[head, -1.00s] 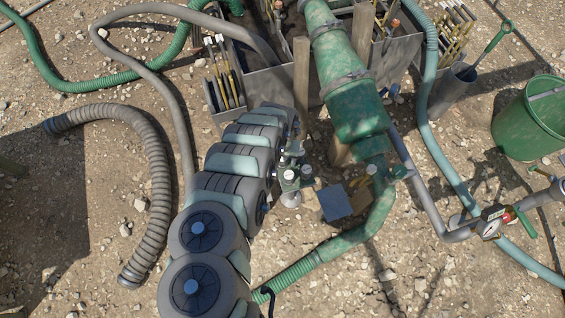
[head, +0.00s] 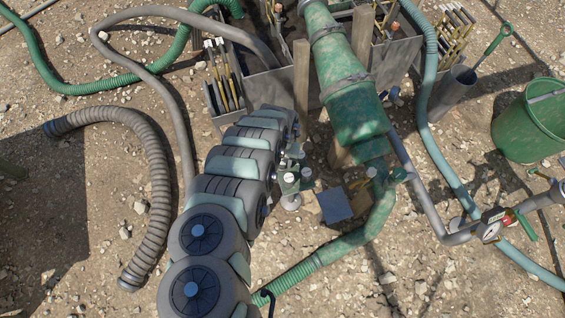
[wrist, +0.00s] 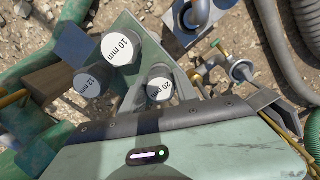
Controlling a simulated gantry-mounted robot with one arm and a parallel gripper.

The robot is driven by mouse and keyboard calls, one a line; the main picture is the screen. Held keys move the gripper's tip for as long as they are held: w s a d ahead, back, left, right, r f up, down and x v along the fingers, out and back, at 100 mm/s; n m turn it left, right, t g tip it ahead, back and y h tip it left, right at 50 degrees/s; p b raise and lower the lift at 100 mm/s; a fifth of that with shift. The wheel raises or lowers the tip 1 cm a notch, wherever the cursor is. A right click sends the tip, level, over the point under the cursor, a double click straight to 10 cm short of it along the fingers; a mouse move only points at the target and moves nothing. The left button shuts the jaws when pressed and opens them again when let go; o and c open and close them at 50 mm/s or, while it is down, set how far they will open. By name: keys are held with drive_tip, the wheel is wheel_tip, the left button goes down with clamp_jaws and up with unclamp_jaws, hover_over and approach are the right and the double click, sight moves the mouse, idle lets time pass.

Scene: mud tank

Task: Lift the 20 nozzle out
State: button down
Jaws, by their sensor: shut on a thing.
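The 20 nozzle (wrist: 160,86), a grey cylinder with a white "20 mm" cap, stands in the middle of the wrist view, just ahead of my gripper's body. My gripper (wrist: 158,98) is shut on it; the fingertips are partly hidden by the cap and the housing. The 10 nozzle (wrist: 117,50) and the 12 nozzle (wrist: 88,82) are to its left, apart from it. A grey-green rack (wrist: 140,30) lies beneath them. Whether the 20 nozzle is still seated is hidden. In the head view my arm hides most of the gripper and nozzles.
A blue-grey plate (head: 335,205) lies right of the nozzles. A green pipe (head: 355,115) and green hose (head: 345,243) run close on the right. Metal bins (head: 265,85) and wooden posts (head: 301,75) stand behind. A valve fitting (wrist: 240,70) shows right of the gripper.

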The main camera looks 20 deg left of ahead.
sight(282, 161)
drive_tip(key=shift+r, duration=0.1)
wheel_tip(282, 161, up, 20)
drive_tip(key=p, duration=0.8)
drive_tip(key=shift+p, duration=0.4)
